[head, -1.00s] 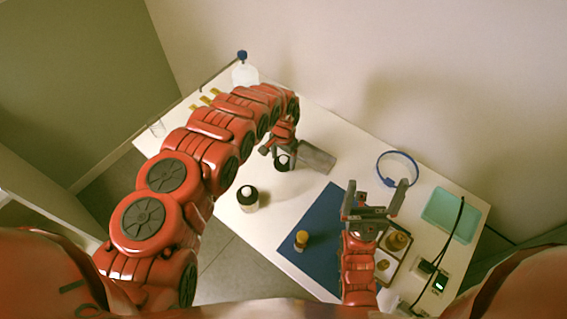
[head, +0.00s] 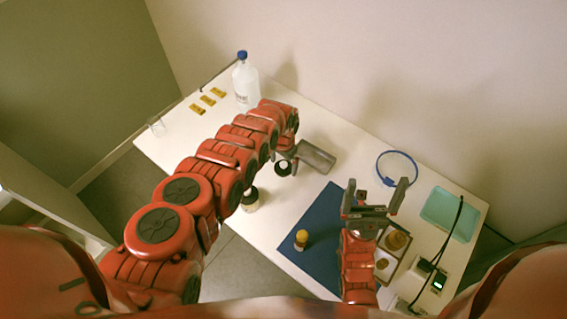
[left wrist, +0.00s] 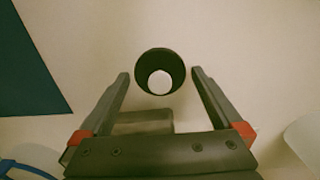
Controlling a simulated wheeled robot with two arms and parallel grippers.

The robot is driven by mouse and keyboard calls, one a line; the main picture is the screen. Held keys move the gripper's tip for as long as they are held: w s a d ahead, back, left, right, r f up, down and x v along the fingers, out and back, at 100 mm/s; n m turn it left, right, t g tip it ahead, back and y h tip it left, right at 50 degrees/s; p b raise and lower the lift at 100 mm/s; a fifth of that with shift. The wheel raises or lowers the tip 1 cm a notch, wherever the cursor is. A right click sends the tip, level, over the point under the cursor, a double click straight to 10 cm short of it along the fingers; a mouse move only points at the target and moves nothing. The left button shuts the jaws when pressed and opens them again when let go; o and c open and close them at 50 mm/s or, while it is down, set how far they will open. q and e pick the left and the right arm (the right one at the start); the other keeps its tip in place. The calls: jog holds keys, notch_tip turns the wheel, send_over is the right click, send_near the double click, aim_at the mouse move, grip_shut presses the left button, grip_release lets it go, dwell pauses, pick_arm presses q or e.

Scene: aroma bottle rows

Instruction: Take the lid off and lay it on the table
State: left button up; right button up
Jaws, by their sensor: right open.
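A dark round bottle or jar with a white top or centre (head: 283,169) stands on the white table (head: 330,135). In the left wrist view this dark round thing (left wrist: 174,58) sits between my finger tips, with a gap on each side. My left gripper (head: 287,152) is open and close to it. I cannot tell a separate lid on it. A second dark bottle with a white top (head: 249,200) stands nearer and is partly hidden by my left arm. My right gripper (head: 376,188) is open and empty, in front of the tray with brown jars (head: 396,240).
A grey block (head: 316,157) lies beside the dark bottle. A blue mat (head: 318,215) holds a yellow-capped bottle (head: 301,239). A clear blue-capped bottle (head: 245,82) stands at the back left. A blue ring (head: 412,163) and teal tray (head: 448,212) are right.

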aim_at(283, 164)
pick_arm(q)
jog(key=shift+r, duration=0.2)
jog(key=shift+w+r, duration=0.15)
jog(key=shift+r, duration=0.35)
notch_tip(283, 164, up, 11)
jog(key=b, duration=0.1)
jog(key=shift+b, duration=0.3)
jog(key=shift+f, duration=0.1)
